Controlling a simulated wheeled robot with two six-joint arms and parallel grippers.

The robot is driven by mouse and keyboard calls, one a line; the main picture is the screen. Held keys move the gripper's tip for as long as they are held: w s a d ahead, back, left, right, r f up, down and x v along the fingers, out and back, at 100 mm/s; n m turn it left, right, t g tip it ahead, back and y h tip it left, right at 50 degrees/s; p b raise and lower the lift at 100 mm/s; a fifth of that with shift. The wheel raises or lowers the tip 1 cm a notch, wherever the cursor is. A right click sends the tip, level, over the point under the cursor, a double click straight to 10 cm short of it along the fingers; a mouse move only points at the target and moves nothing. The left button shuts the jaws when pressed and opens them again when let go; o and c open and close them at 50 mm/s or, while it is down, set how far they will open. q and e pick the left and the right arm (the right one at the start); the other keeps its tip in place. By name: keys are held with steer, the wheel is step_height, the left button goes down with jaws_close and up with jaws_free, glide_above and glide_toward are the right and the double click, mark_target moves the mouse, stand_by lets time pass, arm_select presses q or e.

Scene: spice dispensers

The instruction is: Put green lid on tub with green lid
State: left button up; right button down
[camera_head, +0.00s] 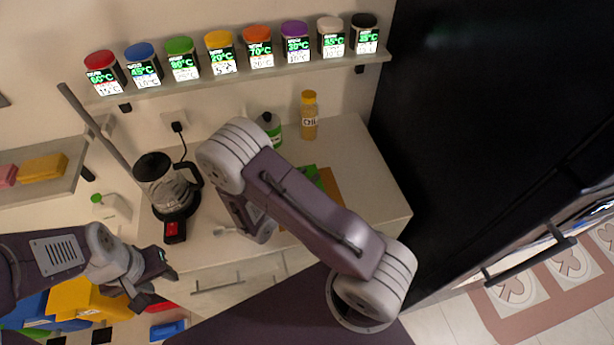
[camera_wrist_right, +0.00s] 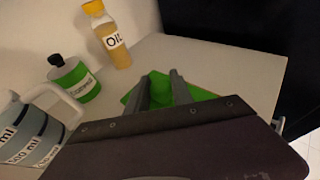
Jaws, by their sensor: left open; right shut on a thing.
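My right gripper (camera_wrist_right: 160,80) is shut on a green thing (camera_wrist_right: 160,91), probably the green lid, seen between its two dark fingers in the right wrist view. Its lower part is hidden by the gripper body. A flat green surface (camera_wrist_right: 202,94) lies just beyond and beside the fingers; I cannot tell whether it touches the held thing. In the head view my right arm covers this gripper. A green-lidded container (camera_head: 182,59) stands upright on the wall shelf, its lid on. My left gripper (camera_head: 157,282) is open and empty at the lower left.
A green-labelled bottle (camera_wrist_right: 74,80) and an oil bottle (camera_wrist_right: 108,37) stand at the back. The shelf (camera_head: 240,77) holds several coloured-lid containers. The counter's right end (camera_head: 372,165) is clear.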

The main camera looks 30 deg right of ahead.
steer(key=shift+f, duration=0.4)
steer(key=c, duration=1.1)
jaws_free()
steer(key=shift+r, duration=0.1)
